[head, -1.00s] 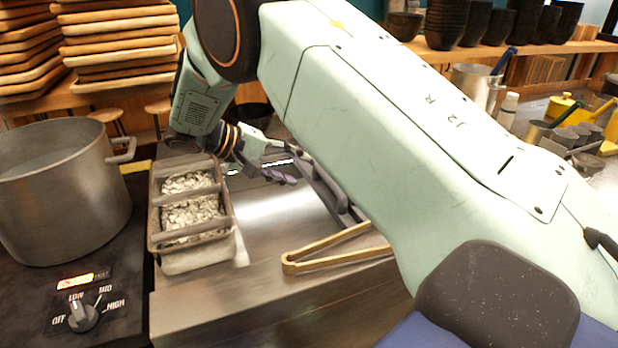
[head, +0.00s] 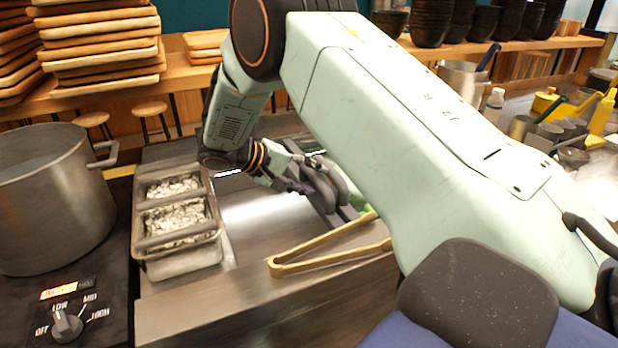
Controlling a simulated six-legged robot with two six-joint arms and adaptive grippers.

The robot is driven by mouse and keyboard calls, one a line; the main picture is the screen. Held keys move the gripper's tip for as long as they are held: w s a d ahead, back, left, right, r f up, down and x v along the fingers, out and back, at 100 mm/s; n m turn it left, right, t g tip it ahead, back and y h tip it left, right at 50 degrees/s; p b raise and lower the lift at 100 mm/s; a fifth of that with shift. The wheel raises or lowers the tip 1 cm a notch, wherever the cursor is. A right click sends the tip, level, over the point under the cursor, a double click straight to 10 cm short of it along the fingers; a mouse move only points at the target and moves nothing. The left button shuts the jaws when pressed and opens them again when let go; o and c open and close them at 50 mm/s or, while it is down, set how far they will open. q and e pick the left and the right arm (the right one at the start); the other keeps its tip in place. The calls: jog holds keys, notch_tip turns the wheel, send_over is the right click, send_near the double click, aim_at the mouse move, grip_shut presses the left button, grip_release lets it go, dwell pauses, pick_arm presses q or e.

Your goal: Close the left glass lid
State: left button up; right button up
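My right arm reaches across from the right and bends down over the steel counter. My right gripper (head: 290,182) is low over the counter, right of the metal topping container (head: 140,240). Its fingers are small and partly merge with dark grey rounded bars (head: 328,190) beside them, so I cannot tell whether it is open or touching them. I cannot clearly make out the left glass lid; bright streaks show near the gripper, but its glass outline is not distinct. The container holds pale, bean-like pieces beneath grey crossbars. My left gripper is not in view.
Wooden tongs (head: 325,250) lie on the counter in front of the gripper. A large steel pot (head: 50,200) stands at left, behind a heat knob (head: 67,325). Stacked wooden trays (head: 100,45) and dark bowls (head: 430,22) stand behind. Bare steel lies right of the container.

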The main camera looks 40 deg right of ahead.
jog(key=shift+a, duration=0.1)
jog(key=shift+c, duration=0.7)
jog(key=shift+w+f, duration=0.15)
jog(key=shift+w, duration=0.05)
jog(key=c, duration=0.4)
jog(key=shift+s, duration=0.1)
grip_shut()
